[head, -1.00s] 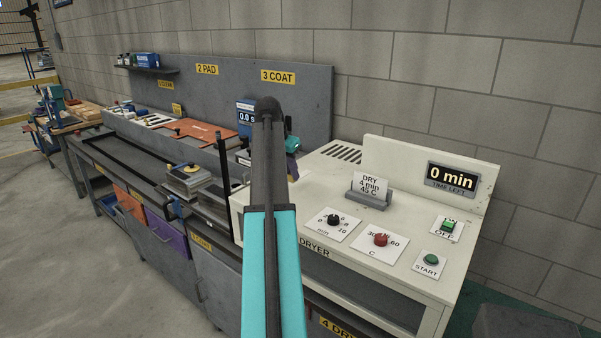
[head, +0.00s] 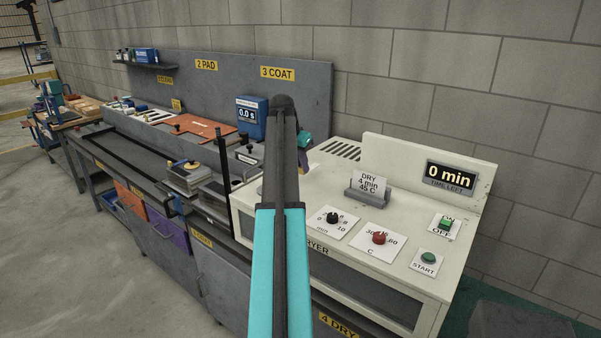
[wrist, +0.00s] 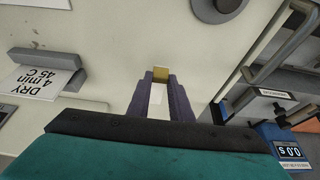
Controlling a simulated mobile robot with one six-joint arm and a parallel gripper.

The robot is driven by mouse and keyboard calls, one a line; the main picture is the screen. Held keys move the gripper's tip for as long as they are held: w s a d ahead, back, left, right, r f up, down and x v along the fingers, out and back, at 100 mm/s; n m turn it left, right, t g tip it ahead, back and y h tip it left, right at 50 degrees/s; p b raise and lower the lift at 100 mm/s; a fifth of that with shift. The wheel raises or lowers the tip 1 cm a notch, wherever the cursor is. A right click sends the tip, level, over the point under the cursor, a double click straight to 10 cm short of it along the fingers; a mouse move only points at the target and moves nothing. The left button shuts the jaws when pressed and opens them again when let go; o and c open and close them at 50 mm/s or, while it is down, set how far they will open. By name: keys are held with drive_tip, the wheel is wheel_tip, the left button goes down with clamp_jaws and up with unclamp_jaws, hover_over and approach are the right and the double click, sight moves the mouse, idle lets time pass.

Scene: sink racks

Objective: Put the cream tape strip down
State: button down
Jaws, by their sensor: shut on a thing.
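My gripper (wrist: 161,80) shows purple fingers in the wrist view. They are shut on a small tan-cream piece, the cream tape strip (wrist: 161,72), at their tips. The pale dryer top (wrist: 120,25) lies beneath; I cannot tell whether the strip touches it. In the head view my gripper (head: 304,152) is mostly hidden behind my arm, at the left end of the white dryer (head: 400,225).
A sign reading DRY 4 min 45 C (head: 368,186) stands on the dryer, behind its knobs (head: 379,238). A blue timer (head: 251,118) reads 0.0 s on the bench to the left. A dark rail (wrist: 280,48) and a round grey part (wrist: 222,8) show in the wrist view.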

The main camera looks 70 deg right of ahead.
sight(300, 172)
drive_tip(key=shift+a+f+p, duration=0.1)
drive_tip(key=shift+f+p, duration=0.6)
drive_tip(key=shift+f, duration=1.05)
drive_tip(key=shift+f, duration=0.15)
drive_tip(key=c, duration=1.6)
unclamp_jaws()
drive_tip(key=shift+r, duration=0.25)
drive_tip(key=shift+b+v, duration=1.6)
drive_tip(key=shift+v, duration=4.35)
